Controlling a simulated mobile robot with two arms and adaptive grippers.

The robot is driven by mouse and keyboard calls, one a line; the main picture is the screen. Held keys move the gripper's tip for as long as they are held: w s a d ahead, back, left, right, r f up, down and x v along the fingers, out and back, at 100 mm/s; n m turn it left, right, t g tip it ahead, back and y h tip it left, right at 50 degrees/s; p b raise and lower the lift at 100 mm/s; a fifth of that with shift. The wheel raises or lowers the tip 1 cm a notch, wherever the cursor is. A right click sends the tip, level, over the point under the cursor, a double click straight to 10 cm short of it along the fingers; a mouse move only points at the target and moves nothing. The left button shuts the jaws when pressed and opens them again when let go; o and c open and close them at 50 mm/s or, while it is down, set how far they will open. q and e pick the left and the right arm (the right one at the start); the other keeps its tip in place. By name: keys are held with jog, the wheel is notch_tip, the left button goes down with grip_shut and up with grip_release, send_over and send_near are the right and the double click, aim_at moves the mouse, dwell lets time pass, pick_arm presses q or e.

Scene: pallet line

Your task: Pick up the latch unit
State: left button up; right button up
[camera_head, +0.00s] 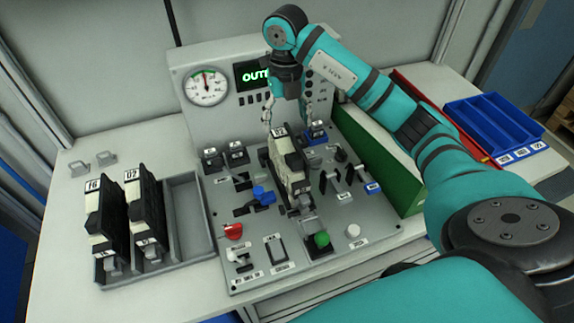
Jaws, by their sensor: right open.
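A black and cream latch unit (288,160) stands upright in the middle of the grey control panel, with a small white number label on its top. My right gripper (288,118) is open and points down over this unit, with its thin fingers spread to the left and right of its top. No contact can be made out. My left gripper is out of view.
The grey panel (215,220) carries a round gauge (206,87), a lit green display, a red knob (233,231), a green button (321,240) and several switches. A green-walled bin (400,180) and blue bins (490,125) stand at the right. The tray's right slot is empty.

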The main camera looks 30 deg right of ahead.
aim_at(287, 147)
notch_tip(287, 147, down, 8)
jog(key=shift+f+p, duration=0.2)
jog(key=shift+p, duration=0.85)
jog(key=f+p, duration=0.1)
jog(key=f, duration=0.2)
jog(key=f+p, duration=0.1)
jog(key=shift+s+d+f+p, duration=0.1)
jog(key=shift+s+f+p, duration=0.25)
jog(key=shift+f, duration=0.35)
jog(key=shift+w, duration=0.1)
jog(key=c, duration=1.6)
jog(key=shift+o, duration=0.2)
notch_tip(287, 147, up, 9)
jog(key=b, duration=0.3)
notch_tip(287, 147, up, 10)
jog(key=p, duration=0.6)
jog(key=shift+r, duration=0.2)
